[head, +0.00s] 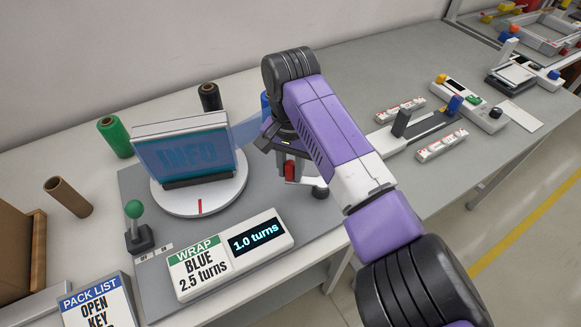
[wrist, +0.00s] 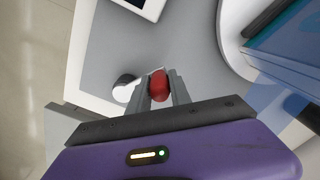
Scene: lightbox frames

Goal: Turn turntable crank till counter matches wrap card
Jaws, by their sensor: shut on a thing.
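The turntable (head: 205,203) is a white disc with a red mark at its front edge, bearing an upright INFO panel (head: 186,152) with blue film around it. The wrap card (head: 200,270) reads BLUE 2.5 turns. The counter (head: 256,239) beside it reads 1.0 turns. My gripper (wrist: 158,92) is shut on the red crank knob (wrist: 159,85) in the wrist view, its two fingers on either side. In the head view my arm partly covers the crank, and the red knob (head: 290,170) shows below the wrist.
A green-knobbed lever (head: 134,222) stands left of the card. Green (head: 114,137), brown (head: 67,196) and black (head: 209,97) rolls stand behind and to the left. A pack list card (head: 97,303) is at the front left. Strips (head: 442,145) and devices lie on the right of the bench.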

